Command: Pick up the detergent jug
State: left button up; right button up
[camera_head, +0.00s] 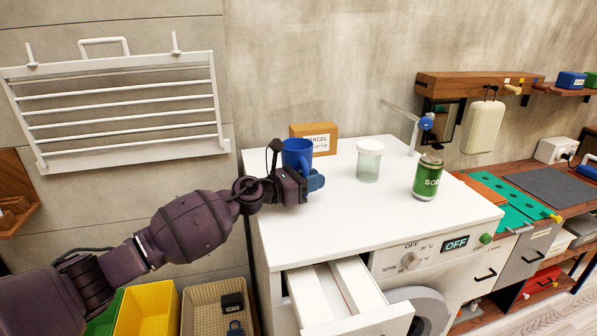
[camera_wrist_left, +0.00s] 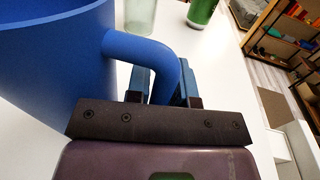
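The blue detergent jug (camera_head: 297,151) is at the back left of the white washing machine top, in front of the parcel box. It looks like an open-topped cup, and its curved handle shows large in the left wrist view (camera_wrist_left: 148,52). My left gripper (camera_head: 314,181) is at the handle, low in front of the jug. In the wrist view its blue fingers (camera_wrist_left: 164,88) stand on either side of the handle, which fills the gap between them. The gripper hides the jug's lower part, so I cannot tell whether its base touches the top. My right gripper is out of view.
A parcel box (camera_head: 322,137) stands behind the jug. A lidded clear jar (camera_head: 369,163) and a green soda can (camera_head: 428,179) stand to its right. A drawer (camera_head: 352,301) is open below. The top's front middle is clear. A white drying rack (camera_head: 118,105) hangs left.

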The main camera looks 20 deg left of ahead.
pick_arm(q)
grip_shut()
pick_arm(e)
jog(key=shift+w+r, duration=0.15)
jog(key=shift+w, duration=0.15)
pick_arm(q)
jog(key=shift+r, duration=0.1)
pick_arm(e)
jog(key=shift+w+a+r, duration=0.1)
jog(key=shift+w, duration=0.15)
pick_arm(q)
jog(key=shift+r, duration=0.1)
